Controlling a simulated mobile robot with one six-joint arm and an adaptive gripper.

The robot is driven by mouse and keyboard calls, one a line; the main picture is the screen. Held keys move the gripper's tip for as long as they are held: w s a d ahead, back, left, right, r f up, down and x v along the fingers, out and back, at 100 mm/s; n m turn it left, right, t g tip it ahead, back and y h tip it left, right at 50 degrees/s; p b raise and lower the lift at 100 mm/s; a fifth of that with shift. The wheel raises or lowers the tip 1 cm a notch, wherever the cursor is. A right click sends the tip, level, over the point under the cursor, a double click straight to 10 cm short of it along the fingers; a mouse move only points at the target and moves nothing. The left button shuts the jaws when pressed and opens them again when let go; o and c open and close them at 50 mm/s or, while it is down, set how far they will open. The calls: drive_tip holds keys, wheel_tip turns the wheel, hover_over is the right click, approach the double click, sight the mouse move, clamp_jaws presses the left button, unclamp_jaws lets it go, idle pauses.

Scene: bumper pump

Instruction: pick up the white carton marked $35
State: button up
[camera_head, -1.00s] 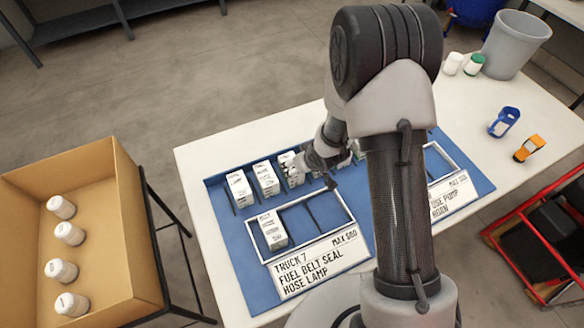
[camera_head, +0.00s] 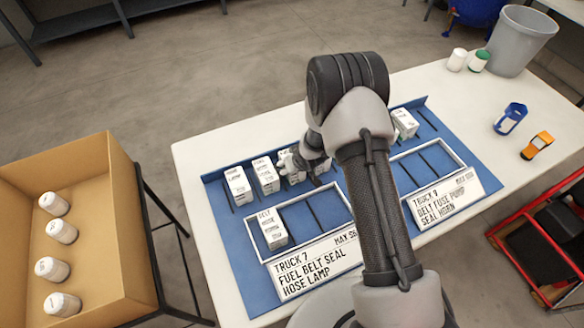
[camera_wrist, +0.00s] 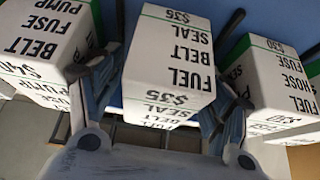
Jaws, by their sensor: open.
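The white carton marked $35 (camera_wrist: 168,50) is in the middle of the wrist view, with FUEL BELT SEAL printed on its top and front. My gripper (camera_wrist: 165,88) is open, with one finger on each side of this carton. The fingers are close to its sides; I cannot tell whether they touch. In the head view my gripper (camera_head: 308,165) is at the back row of cartons on the blue mat, and my arm hides part of that row.
Neighbouring cartons stand close on both sides, a BELT FUSE PUMP carton (camera_wrist: 40,40) at left and a FUSE HOSE carton (camera_wrist: 275,85) at right. A framed tray (camera_head: 325,232) with one carton (camera_head: 271,229) lies in front. A cardboard box (camera_head: 110,230) with white bottles stands left.

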drive_tip(key=shift+c, duration=0.4)
drive_tip(key=c, duration=1.3)
drive_tip(key=shift+r, duration=0.1)
